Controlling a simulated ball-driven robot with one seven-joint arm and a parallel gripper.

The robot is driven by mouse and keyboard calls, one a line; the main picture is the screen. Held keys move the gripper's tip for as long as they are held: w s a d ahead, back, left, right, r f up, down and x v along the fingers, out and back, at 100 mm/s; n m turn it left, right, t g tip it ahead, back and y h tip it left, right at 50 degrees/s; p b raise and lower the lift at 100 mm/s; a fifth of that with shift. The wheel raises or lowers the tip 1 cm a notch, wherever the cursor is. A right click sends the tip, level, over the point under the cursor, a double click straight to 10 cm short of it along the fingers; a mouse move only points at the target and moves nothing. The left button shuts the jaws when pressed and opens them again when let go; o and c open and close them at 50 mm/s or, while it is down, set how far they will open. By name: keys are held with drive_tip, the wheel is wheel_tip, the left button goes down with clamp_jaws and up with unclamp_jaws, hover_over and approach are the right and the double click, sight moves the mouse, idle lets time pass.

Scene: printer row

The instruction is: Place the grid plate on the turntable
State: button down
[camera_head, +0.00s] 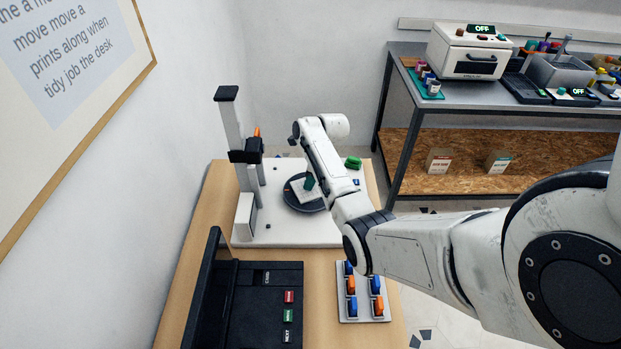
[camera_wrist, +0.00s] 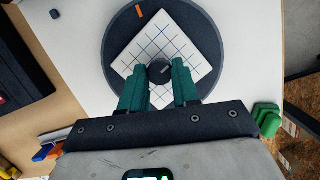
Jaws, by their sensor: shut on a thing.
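The grid plate (camera_wrist: 176,45) is a white square with dark grid lines and a dark round knob (camera_wrist: 159,72) at its middle. In the wrist view it lies over the black round turntable (camera_wrist: 117,31), turned at an angle and inside its rim. I cannot tell whether the plate touches the turntable. My gripper (camera_wrist: 159,86) has green fingers, shut on the plate's knob. In the head view my gripper (camera_head: 308,184) is over the turntable (camera_head: 294,200), and the plate is mostly hidden. An orange mark (camera_wrist: 138,11) shows on the turntable's rim.
The turntable is on a white base board (camera_head: 285,235) with an upright scanner column (camera_head: 232,125) at its left. A green block (camera_head: 353,162) lies at its right back. A tray of blue and orange pieces (camera_head: 343,309) and a black device (camera_head: 255,310) are nearer. A grey-topped bench (camera_head: 400,70) stands behind.

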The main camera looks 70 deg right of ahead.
drive_tip(key=c, duration=0.8)
unclamp_jaws()
drive_tip(key=shift+f, duration=0.1)
